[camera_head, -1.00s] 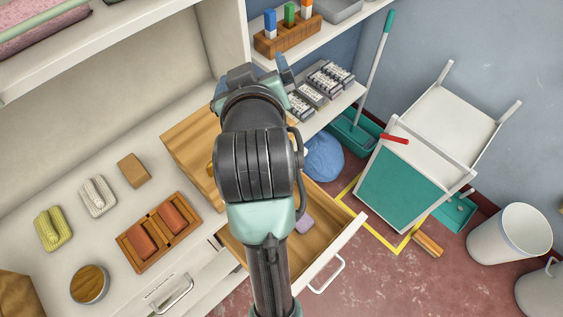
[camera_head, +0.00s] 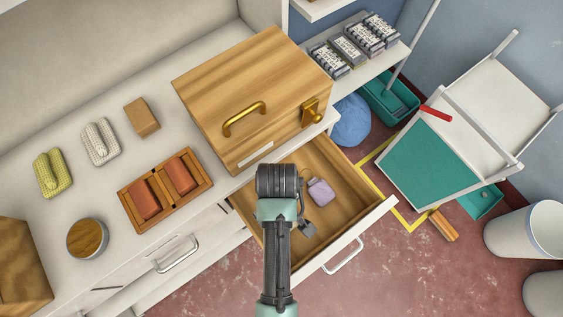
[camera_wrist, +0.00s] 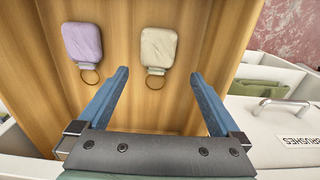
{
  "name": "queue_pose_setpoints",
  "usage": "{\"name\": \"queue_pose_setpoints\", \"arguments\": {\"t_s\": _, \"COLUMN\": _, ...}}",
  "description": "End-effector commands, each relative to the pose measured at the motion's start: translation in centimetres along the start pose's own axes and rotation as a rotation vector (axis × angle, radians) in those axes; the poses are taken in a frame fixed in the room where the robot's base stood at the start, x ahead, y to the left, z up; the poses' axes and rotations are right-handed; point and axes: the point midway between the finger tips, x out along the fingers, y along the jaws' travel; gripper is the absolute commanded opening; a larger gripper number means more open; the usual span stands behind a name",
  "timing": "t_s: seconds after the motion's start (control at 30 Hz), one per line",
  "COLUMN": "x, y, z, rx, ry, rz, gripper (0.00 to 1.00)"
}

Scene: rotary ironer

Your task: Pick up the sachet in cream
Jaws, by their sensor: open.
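The cream sachet (camera_wrist: 158,48) lies flat in the open wooden drawer (camera_wrist: 115,25), with a dark ring at its near end. In the wrist view my gripper (camera_wrist: 158,74) is open, its two blue fingers pointing toward the sachet. The fingertips are to either side of its ringed end, and nothing is held between them. A lavender sachet (camera_wrist: 83,42) with a similar ring lies to the left of it. In the head view the lavender sachet (camera_head: 320,192) shows in the drawer (camera_head: 352,205), while my arm hides the cream one.
A wooden cabinet (camera_head: 250,90) with a brass handle stands on the counter behind the drawer. A wooden tray (camera_head: 127,202) with reddish blocks sits to the left.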

Motion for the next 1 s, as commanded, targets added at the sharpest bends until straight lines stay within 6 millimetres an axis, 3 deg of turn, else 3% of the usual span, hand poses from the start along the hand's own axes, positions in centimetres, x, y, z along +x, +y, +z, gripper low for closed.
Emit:
{"name": "queue_pose_setpoints", "arguments": {"t_s": 0.27, "x": 2.3, "y": 0.1, "z": 0.1, "rx": 0.001, "ry": 0.0, "rz": 0.0, "gripper": 1.0}}
{"name": "queue_pose_setpoints", "arguments": {"t_s": 0.5, "x": 5.8, "y": 0.3, "z": 0.3, "rx": 0.001, "ry": 0.001, "rz": 0.001, "gripper": 1.0}}
{"name": "queue_pose_setpoints", "arguments": {"t_s": 0.8, "x": 6.3, "y": 0.3, "z": 0.2, "rx": 0.001, "ry": 0.003, "rz": 0.002, "gripper": 1.0}}
{"name": "queue_pose_setpoints", "arguments": {"t_s": 0.87, "x": 6.3, "y": 0.3, "z": 0.2, "rx": 0.001, "ry": 0.003, "rz": 0.002, "gripper": 0.93}}
{"name": "queue_pose_setpoints", "arguments": {"t_s": 1.0, "x": 6.3, "y": 0.3, "z": 0.2, "rx": 0.001, "ry": 0.003, "rz": 0.002, "gripper": 0.68}}
